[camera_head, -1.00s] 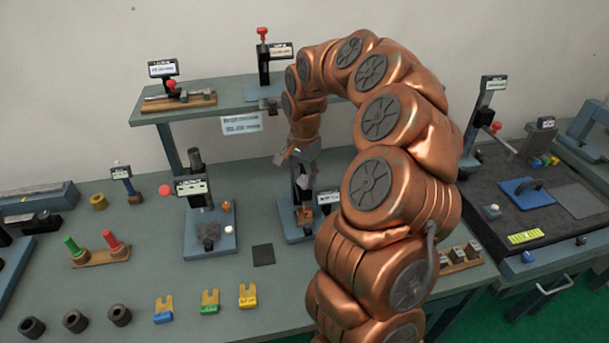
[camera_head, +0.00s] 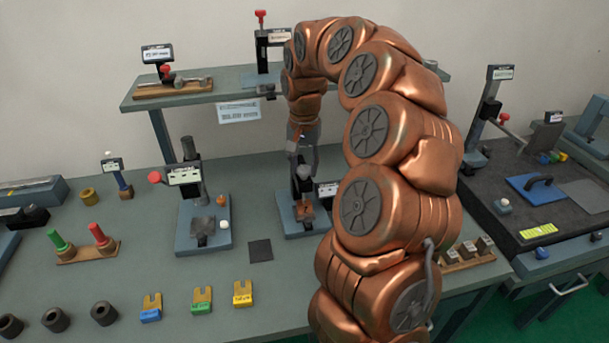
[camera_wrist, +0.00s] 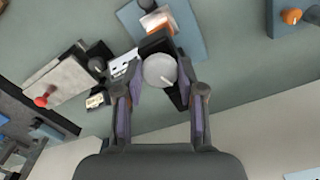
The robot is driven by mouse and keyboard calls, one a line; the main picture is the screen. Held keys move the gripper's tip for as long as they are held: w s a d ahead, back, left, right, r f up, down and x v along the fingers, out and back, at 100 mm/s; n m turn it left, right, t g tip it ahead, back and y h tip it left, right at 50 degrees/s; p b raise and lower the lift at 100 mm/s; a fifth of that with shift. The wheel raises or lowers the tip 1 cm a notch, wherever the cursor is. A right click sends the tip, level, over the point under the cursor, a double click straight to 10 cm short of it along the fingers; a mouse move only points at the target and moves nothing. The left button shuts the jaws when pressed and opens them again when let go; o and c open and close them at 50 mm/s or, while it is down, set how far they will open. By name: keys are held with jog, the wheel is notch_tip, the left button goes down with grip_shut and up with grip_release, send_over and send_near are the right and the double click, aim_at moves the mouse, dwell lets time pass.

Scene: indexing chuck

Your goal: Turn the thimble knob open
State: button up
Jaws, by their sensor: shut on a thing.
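The thimble knob is a round, light grey knob with a thin mark on its face, seen in the wrist view (camera_wrist: 160,70). It tops a dark upright stand on a blue-grey base (camera_head: 291,229), and the knob also shows small in the head view (camera_head: 304,171). My gripper (camera_wrist: 161,84) comes from above, with one finger on each side of the knob, shut on it. In the head view my gripper (camera_head: 304,160) points down over the stand. An orange-brown block with a pale top (camera_wrist: 155,22) sits on the base. The knob's underside is hidden.
A label plate (camera_head: 327,190) stands close right of the knob's stand. A similar stand with a red knob (camera_head: 154,177) is to the left. A shelf (camera_head: 190,98) runs behind. The table front holds coloured forks (camera_head: 202,300) and dark rings (camera_head: 56,319).

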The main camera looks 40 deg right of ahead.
jog(key=n+b, duration=0.2)
jog(key=n, duration=0.3)
jog(key=shift+n+b, duration=0.3)
jog(key=n, duration=0.5)
jog(key=shift+r+b, duration=0.1)
jog(key=shift+b, duration=0.2)
jog(key=n, duration=0.5)
jog(key=shift+n, duration=0.4)
jog(key=n+p, duration=0.2)
jog(key=n, duration=0.3)
jog(key=n+p, duration=0.2)
jog(key=n, duration=0.3)
jog(key=shift+r+n, duration=0.15)
jog(key=shift+n, duration=0.25)
jog(key=n+p, duration=0.2)
jog(key=n, duration=0.3)
jog(key=shift+n, duration=0.3)
jog(key=n+p, duration=0.3)
jog(key=n, duration=0.3)
jog(key=shift+a+n+p, duration=0.1)
jog(key=shift+n+p, duration=0.85)
jog(key=shift+n, duration=1.05)
jog(key=shift+f+n, duration=0.3)
jog(key=shift+n, duration=0.3)
